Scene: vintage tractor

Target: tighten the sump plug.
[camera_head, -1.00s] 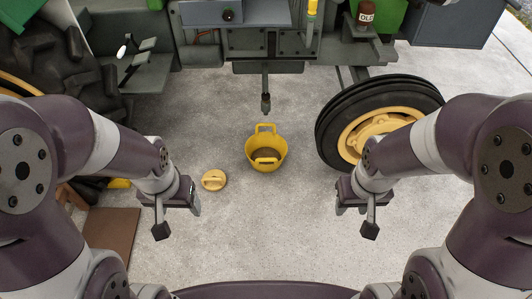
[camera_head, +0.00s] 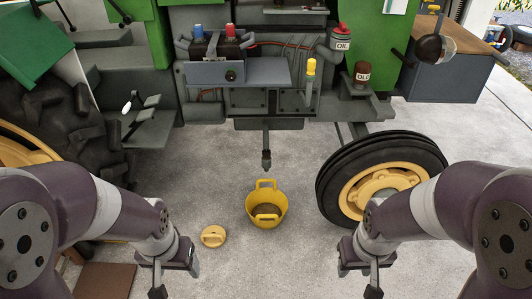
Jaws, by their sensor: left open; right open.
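A dark fitting (camera_head: 266,160) hangs at the lower end of a thin stem under the middle of the tractor. It looks like the sump plug, but it is too small to be sure. A yellow two-handled bucket (camera_head: 280,210) stands on the floor below it, with something brownish inside. My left gripper (camera_head: 158,291) is at the lower left, open and empty, well short of the bucket. My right gripper (camera_head: 373,291) is at the lower right, open and empty, in front of the front wheel. Both fingertips are near the bottom edge of the picture.
A round yellow lid-like piece (camera_head: 213,236) lies left of the bucket. The front wheel (camera_head: 382,185) stands at right, a large rear tyre (camera_head: 60,125) at left. An oil can (camera_head: 342,42) and a brown bottle (camera_head: 362,73) sit on the tractor.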

